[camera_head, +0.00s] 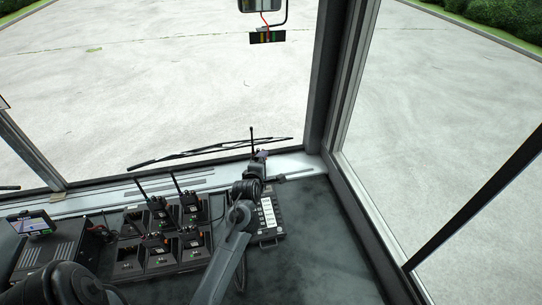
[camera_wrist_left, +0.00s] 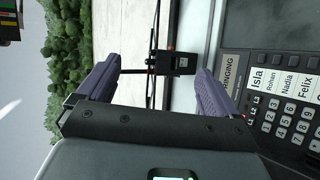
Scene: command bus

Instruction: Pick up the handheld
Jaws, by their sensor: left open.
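A black handheld with an upright antenna (camera_wrist_left: 172,62) shows between my left gripper's fingers in the left wrist view, with a gap to the left finger. In the head view only its thin antenna (camera_head: 252,134) shows clearly, by the windscreen; its body is mostly hidden. My left gripper (camera_wrist_left: 157,66) is open, its purple fingers on either side of the handheld. In the head view this gripper (camera_head: 262,158) is above the far edge of the desk phone. Several other handhelds, one of them here (camera_head: 158,214), stand in a black charging dock (camera_head: 162,262). My right gripper is not in view.
The desk phone with name labels (camera_head: 268,215) lies under my left arm, right of the dock; it also shows in the left wrist view (camera_wrist_left: 290,95). A small screen unit (camera_head: 33,223) is at the far left. The dark desk (camera_head: 315,250) is clear at right. Windscreen and pillar bound it.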

